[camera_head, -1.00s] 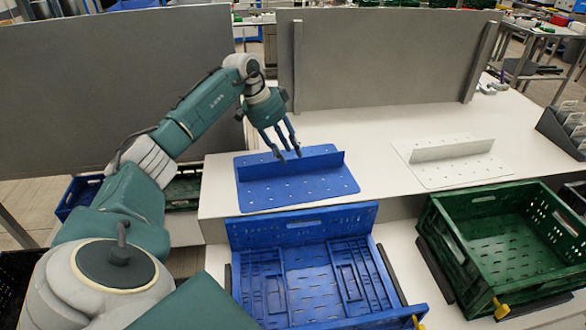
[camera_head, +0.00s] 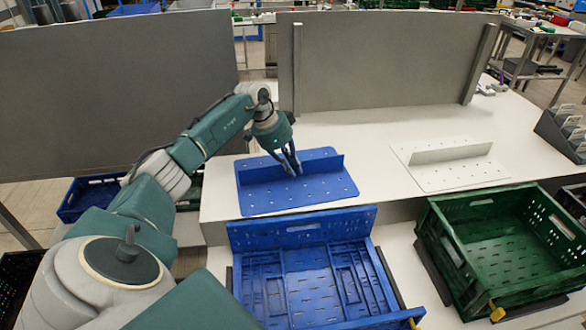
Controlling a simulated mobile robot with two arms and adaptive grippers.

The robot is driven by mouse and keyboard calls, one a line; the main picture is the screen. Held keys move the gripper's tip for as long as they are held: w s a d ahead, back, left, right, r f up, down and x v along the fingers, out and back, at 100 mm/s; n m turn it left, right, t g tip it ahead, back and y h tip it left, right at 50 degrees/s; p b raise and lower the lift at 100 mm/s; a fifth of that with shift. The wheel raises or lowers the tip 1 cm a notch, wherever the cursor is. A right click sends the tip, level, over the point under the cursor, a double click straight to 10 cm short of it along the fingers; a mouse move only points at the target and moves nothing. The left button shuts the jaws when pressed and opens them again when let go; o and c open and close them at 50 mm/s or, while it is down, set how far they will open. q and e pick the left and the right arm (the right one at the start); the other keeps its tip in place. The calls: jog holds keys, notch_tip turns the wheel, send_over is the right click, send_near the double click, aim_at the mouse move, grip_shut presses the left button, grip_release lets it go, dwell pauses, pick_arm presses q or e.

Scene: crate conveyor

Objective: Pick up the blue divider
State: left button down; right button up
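The blue divider (camera_head: 325,190) is a flat perforated plate with an upright fin along its middle. It lies on the left part of the white table. My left gripper (camera_head: 294,174) points down at the middle of the fin, with its fingertips overlapping the fin in the picture. Its fingers look close together, but I cannot tell whether they touch or grip the fin. The divider lies flat. My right gripper is not in view.
A white divider (camera_head: 450,176) of similar shape lies to the right on the table (camera_head: 385,140). A blue crate (camera_head: 302,218) and a green crate (camera_head: 434,238) stand in front. Grey panels (camera_head: 385,65) rise behind the table, with a gap between them.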

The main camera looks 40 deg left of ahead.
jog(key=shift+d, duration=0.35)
